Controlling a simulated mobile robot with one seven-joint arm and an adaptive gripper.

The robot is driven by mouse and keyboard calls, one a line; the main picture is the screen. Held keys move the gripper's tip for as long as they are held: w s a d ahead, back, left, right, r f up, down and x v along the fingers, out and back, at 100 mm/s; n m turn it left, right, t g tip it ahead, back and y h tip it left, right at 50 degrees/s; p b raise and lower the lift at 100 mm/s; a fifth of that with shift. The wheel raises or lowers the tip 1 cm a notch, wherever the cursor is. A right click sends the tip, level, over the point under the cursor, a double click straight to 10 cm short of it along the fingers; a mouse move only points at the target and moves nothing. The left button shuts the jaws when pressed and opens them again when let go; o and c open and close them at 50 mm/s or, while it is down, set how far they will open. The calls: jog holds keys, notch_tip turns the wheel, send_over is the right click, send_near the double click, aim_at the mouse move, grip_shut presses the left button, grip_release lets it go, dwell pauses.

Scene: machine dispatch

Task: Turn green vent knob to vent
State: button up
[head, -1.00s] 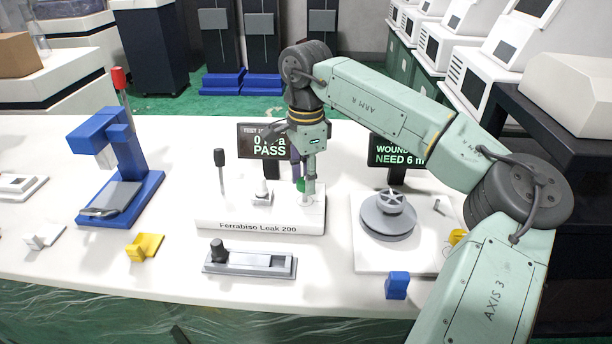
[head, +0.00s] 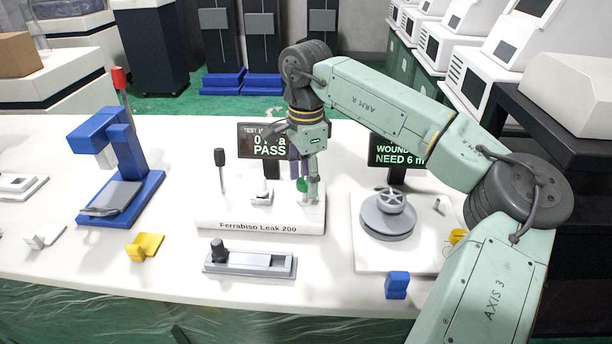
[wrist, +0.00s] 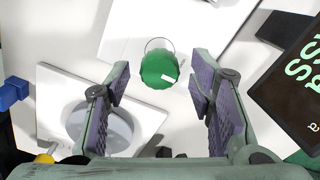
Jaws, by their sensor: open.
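The green vent knob (wrist: 160,67) shows in the wrist view with a white mark on its top. It sits on the white Ferrabiso Leak 200 base (head: 275,222). In the head view the knob (head: 302,186) is partly hidden by my gripper (head: 307,180). My gripper (wrist: 160,92) points down over the knob and is open, with one purple-padded finger on each side. In the wrist view a gap shows between the knob and each finger. The test display (head: 266,144) behind reads PASS, and part of its reading is hidden by my arm.
A black-handled lever (head: 221,170) and a small white fitting (head: 262,194) stand on the same base. To the right is a white plate with a grey wheel (head: 388,213) and a second display (head: 394,152). A grey slide fixture (head: 249,262) lies in front.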

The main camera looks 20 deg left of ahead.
aim_at(306, 180)
notch_tip(306, 180, up, 12)
dwell(0.6)
dwell(0.4)
